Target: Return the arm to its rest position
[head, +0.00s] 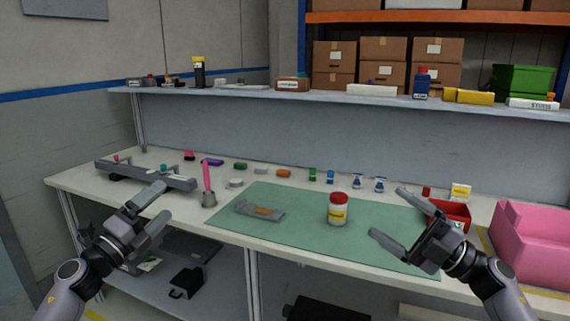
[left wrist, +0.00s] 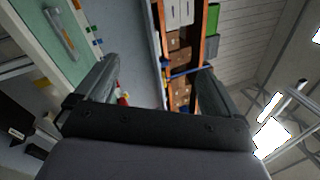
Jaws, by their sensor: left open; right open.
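My left gripper (head: 150,207) is open and empty in the head view, in front of the bench's left part and apart from the things on it. Its two open fingers also show in the left wrist view (left wrist: 155,95), with nothing between them. My right gripper (head: 388,213) is open and empty over the right part of the green mat (head: 300,238), to the right of a white jar (head: 339,212) with a red lid. A grey tray-like part (head: 245,208) with an orange piece lies on the mat's left side.
A grey rail fixture (head: 150,177) and a holder with a pink stick (head: 208,180) stand on the left. A red bin (head: 458,212) and a pink bin (head: 530,250) are on the right. Several small coloured parts line the back. A shelf (head: 250,93) runs behind.

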